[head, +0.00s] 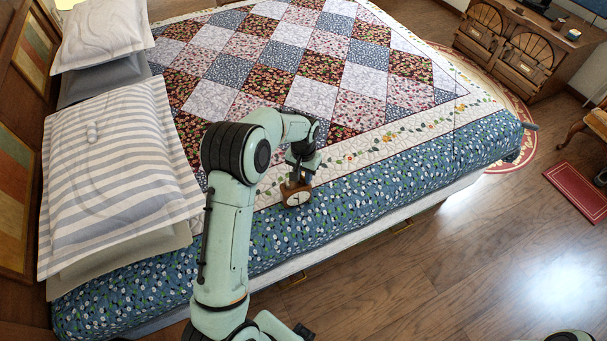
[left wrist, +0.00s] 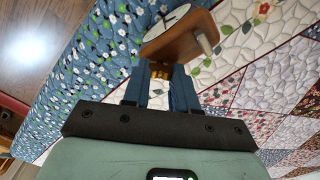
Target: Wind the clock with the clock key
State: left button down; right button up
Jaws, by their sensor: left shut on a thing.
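The clock (head: 296,197) has a brown wooden case and a round white face, and stands on the near side of the bed. In the left wrist view the clock (left wrist: 182,42) is just ahead of the fingertips, with its pale face partly hidden and a light round peg on its back. My left gripper (head: 301,168) is right above and behind it in the head view. In the left wrist view my left gripper (left wrist: 161,76) is shut on a small brass piece, the clock key (left wrist: 160,69). I cannot tell whether the key sits in the clock. My right gripper is out of view.
The clock stands on a quilted bed (head: 345,205) with a blue floral border. Striped and grey pillows (head: 110,170) lie at the left. A wooden cabinet (head: 510,50) and a red mat (head: 577,191) are at the right. The wooden floor (head: 430,265) in front is clear.

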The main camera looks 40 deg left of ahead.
pick_arm(q)
jog(key=m, duration=0.3)
jog(key=shift+m, duration=0.4)
jog(key=m, duration=0.3)
jog(key=shift+m, duration=0.3)
jog(key=m, duration=0.2)
jog(key=shift+m, duration=0.4)
jog(key=m, duration=0.3)
jog(key=shift+r+m+p, duration=0.1)
jog(key=shift+m+p, duration=0.2)
jog(key=shift+p, duration=0.1)
jog(key=m, duration=0.2)
jog(key=shift+m, duration=0.4)
jog(key=m+p, duration=0.1)
jog(key=m, duration=0.2)
jog(key=shift+m, duration=0.3)
jog(key=m+p, duration=0.2)
jog(key=m, duration=0.3)
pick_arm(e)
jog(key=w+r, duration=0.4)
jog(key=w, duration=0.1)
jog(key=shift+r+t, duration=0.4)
pick_arm(q)
jog(key=shift+m, duration=0.4)
